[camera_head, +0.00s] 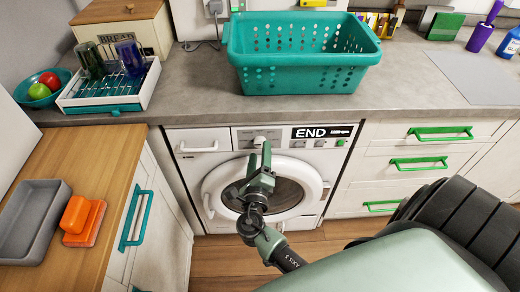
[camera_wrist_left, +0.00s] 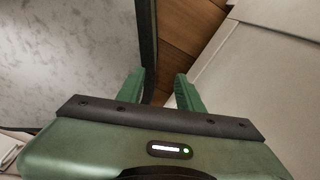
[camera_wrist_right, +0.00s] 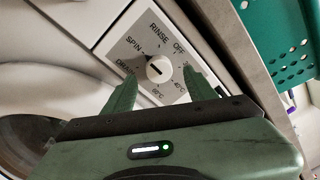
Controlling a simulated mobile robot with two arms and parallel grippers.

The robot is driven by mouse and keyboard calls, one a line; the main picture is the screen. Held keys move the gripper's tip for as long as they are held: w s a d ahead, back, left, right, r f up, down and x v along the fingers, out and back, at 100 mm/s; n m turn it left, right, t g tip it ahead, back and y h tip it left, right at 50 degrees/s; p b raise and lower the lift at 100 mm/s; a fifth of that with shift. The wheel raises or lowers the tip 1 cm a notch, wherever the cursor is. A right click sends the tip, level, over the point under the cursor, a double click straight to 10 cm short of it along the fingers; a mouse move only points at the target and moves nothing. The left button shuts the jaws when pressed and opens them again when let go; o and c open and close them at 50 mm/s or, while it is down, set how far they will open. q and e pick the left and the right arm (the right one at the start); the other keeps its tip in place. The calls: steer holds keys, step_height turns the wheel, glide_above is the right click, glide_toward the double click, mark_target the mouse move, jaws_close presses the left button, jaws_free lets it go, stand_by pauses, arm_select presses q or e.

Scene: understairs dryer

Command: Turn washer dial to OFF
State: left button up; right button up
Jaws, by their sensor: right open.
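The white washer (camera_head: 215,165) stands under the counter, with a round door and a display reading "END". Its dial (camera_wrist_right: 158,68) shows in the right wrist view on a grey panel lettered RINSE, OFF, SPIN, DRAIN and temperatures. OFF is at the panel's upper right; I cannot tell clearly which label the dial points to. My right gripper (camera_head: 260,158) is in front of the washer panel. In its wrist view the open fingers (camera_wrist_right: 160,82) lie either side of the dial; contact cannot be told. My left gripper (camera_wrist_left: 160,78) is open and empty, seen only in its wrist view.
A teal basket (camera_head: 300,82) stands on the counter (camera_head: 200,85) above the washer. Drawers with green handles (camera_head: 418,162) are to the right. A wooden-topped cabinet (camera_head: 105,160) with a teal handle is at the left. Some floor shows below the washer.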

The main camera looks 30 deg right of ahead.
steer(key=shift+x, duration=1.1)
arm_select(q)
steer(key=shift+a, duration=0.3)
arm_select(e)
steer(key=shift+c, duration=0.3)
jaws_close()
arm_select(q)
steer(key=shift+r, duration=0.1)
